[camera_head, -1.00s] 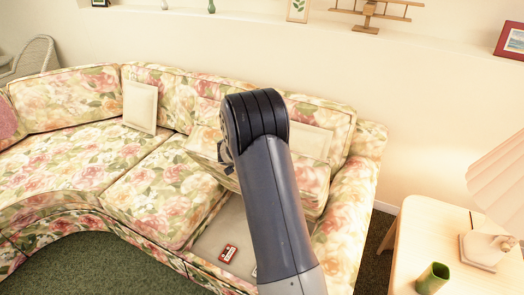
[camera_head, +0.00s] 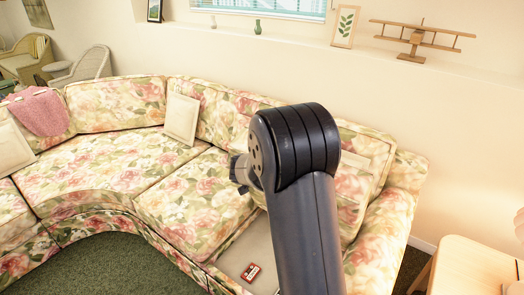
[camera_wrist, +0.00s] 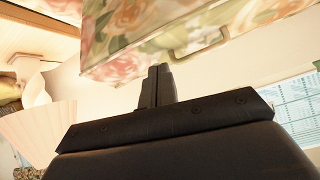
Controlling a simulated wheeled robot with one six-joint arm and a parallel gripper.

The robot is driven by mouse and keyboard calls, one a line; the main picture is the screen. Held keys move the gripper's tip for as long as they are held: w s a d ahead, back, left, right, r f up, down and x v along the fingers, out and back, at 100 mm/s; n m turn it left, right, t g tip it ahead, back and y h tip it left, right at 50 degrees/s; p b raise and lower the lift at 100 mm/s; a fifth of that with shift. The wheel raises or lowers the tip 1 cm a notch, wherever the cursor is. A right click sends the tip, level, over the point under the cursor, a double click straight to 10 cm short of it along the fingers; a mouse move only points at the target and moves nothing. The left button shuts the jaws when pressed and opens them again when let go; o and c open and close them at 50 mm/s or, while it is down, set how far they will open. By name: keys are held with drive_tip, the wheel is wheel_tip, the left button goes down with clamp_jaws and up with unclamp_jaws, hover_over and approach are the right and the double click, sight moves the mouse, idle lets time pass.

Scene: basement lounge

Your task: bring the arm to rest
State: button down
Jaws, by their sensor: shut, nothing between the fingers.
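My arm rises in front of the floral sofa (camera_head: 100,165) in the head view, bent at its dark top joint. My gripper is mostly hidden behind that joint in the head view; only a small dark part shows at its left side. In the wrist view, my gripper (camera_wrist: 158,72) has its two black fingers together with nothing between them. A floral cushion surface (camera_wrist: 190,35) fills the top of that view beyond the fingertips. I cannot tell whether they touch it.
A red cassette (camera_head: 251,273) lies on the sofa's bare seat base, where a floral cushion is tilted up. A pale table (camera_head: 470,268) stands at right. A wooden model plane (camera_head: 414,40) and a framed leaf picture (camera_head: 345,26) stand on the ledge. Green carpet is clear in front.

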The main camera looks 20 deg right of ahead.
idle(0.3)
drive_tip(key=w+d+r+p+x, duration=0.1)
drive_tip(key=x, duration=1)
drive_tip(key=shift+w+d+r, duration=0.15)
drive_tip(key=shift+d, duration=0.05)
drive_tip(key=shift+a, duration=0.1)
drive_tip(key=s+a+f+b+v, duration=0.1)
drive_tip(key=f+v, duration=0.1)
drive_tip(key=v, duration=1)
drive_tip(key=shift+w+d+f+p, duration=0.35)
drive_tip(key=shift+w+d+f, duration=0.55)
drive_tip(key=shift+d, duration=0.95)
drive_tip(key=shift+w+d+f+p, duration=0.3)
drive_tip(key=shift+w+d+f, duration=0.15)
drive_tip(key=shift+w+d, duration=1.15)
drive_tip(key=shift+w+d+f+p, duration=0.35)
drive_tip(key=shift+w+d+f, duration=0.45)
drive_tip(key=shift+d, duration=1.3)
drive_tip(key=shift+r, duration=0.1)
